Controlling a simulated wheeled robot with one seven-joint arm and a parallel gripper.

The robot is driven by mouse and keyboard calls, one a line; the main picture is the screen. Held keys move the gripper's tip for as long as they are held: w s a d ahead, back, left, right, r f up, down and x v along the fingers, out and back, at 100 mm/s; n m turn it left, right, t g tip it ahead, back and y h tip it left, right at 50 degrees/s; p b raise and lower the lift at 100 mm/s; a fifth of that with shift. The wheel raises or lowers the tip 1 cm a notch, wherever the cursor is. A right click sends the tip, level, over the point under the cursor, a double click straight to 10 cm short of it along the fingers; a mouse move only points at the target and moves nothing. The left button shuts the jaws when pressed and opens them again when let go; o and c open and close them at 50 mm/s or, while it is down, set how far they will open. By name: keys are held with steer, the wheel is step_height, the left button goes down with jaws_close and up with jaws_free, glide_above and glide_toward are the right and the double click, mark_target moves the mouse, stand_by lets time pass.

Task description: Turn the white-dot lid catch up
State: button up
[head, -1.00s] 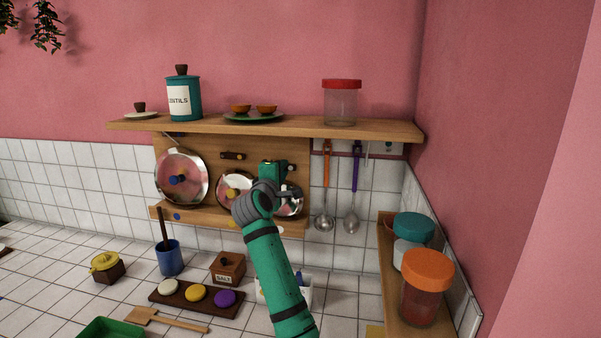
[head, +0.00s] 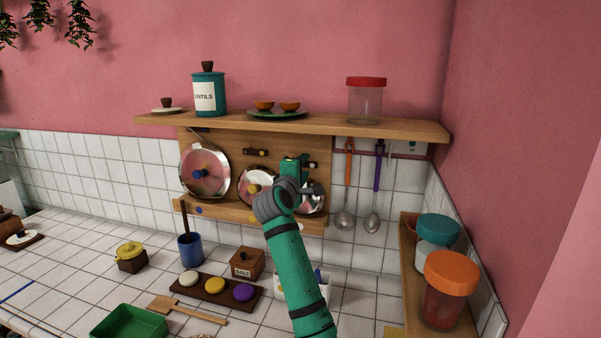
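Three round steel lids lean in a wooden rack under the shelf. The small right lid (head: 314,200) is partly hidden by my arm. A dark catch (head: 255,152) lies about level above the middle lid. Another dark catch (head: 311,164) shows partly beside my gripper, above the small lid; its dot and exact angle are hidden. My gripper (head: 294,162) is at this catch, in front of the rack. Its fingers are too hidden to tell open from shut or touching.
The shelf (head: 380,127) above holds a lentils tin (head: 208,95), a plate with bowls and a red-lidded jar (head: 366,102). Ladles (head: 345,215) hang right of the rack. A side shelf with jars (head: 448,290) stands at right. Several items cover the counter below.

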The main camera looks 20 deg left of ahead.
steer(key=s, duration=1)
steer(key=shift+s+d, duration=0.25)
steer(key=shift+d, duration=0.05)
